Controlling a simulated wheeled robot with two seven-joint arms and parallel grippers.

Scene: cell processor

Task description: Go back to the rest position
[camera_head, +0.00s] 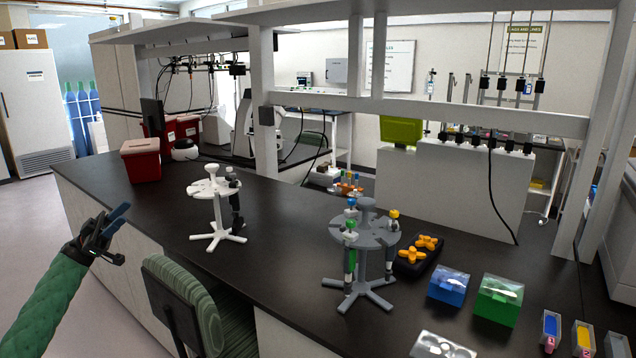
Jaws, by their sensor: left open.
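My left gripper (100,232) is at the left of the head view, at the end of my green-sleeved arm. Its fingers are apart and nothing shows between them. It hangs in the air beside the front left edge of the black bench (270,233) and touches nothing that I can see. My right gripper is not in view.
On the bench stand a white pipette stand (213,207), a grey pipette stand (366,230), a blue box (448,287), a green box (498,300) and a red bin (141,160). A green chair (190,300) stands at the bench's front. Floor at far left is clear.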

